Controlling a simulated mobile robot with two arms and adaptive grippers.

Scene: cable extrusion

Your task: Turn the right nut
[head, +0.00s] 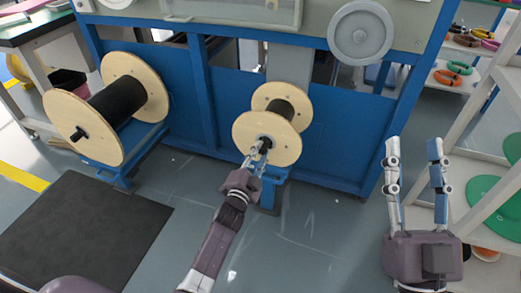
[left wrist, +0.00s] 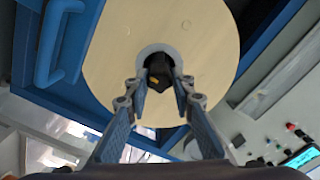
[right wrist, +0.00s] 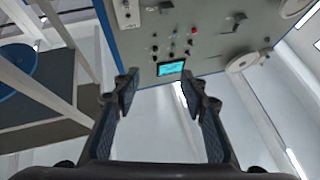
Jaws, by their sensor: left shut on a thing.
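The right nut (left wrist: 158,70) is a dark piece at the hub of the smaller wooden spool (head: 240,133), which stands on a blue stand at the middle of the blue machine. My left gripper (head: 260,152) reaches that hub, and in the left wrist view its fingers (left wrist: 160,100) close on both sides of the dark nut. The fingers hide part of the nut. My right gripper (head: 413,145) is raised at the right, fingers wide apart and empty; the right wrist view (right wrist: 160,90) also shows them apart.
A larger spool (head: 73,130) with black cable stands on a blue stand at the left. White shelves (head: 480,120) with coloured cable coils stand close to my right gripper. A dark mat (head: 85,235) lies on the floor at the left. The floor in front of the machine is clear.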

